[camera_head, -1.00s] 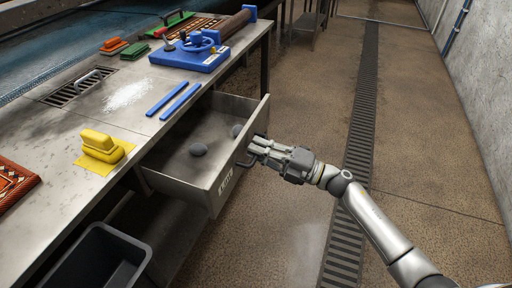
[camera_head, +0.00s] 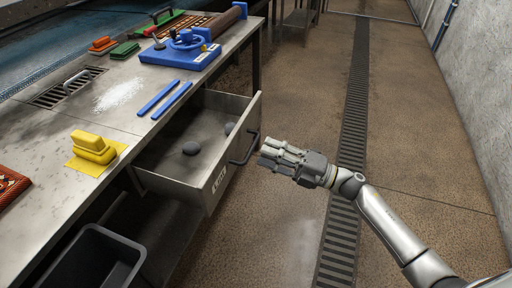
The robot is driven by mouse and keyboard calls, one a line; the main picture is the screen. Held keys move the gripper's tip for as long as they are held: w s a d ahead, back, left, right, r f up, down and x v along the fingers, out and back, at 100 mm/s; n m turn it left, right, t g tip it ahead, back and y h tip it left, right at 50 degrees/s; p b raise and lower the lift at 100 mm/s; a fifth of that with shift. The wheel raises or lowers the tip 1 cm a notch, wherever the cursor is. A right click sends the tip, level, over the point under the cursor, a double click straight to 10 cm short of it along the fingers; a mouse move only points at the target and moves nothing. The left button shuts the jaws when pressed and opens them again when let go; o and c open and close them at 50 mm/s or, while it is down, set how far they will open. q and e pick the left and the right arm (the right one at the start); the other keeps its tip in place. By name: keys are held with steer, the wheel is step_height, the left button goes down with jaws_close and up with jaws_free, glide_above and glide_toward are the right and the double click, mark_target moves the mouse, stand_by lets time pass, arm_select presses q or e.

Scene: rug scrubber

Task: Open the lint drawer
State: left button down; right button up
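The lint drawer (camera_head: 205,200) is pulled out from under the metal worktable, with its inside in plain view. The dark bar handle (camera_head: 246,150) on the front panel is free. My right gripper (camera_head: 266,154) is just to the right of the handle, apart from it and holding nothing visible. Its fingers point left toward the drawer; their spacing is not clear. My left gripper is not in view.
On the worktable (camera_head: 60,187) are a yellow scrubber (camera_head: 92,146), two blue strips (camera_head: 165,97), a blue clamp device (camera_head: 180,55) and white powder (camera_head: 118,93). A black bin (camera_head: 92,262) stands below left. The floor right of the drawer is clear.

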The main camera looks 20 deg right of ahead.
steer(key=v, duration=0.6)
steer(key=shift+s+d, duration=0.25)
steer(key=shift+d, duration=0.05)
steer(key=shift+f, duration=0.1)
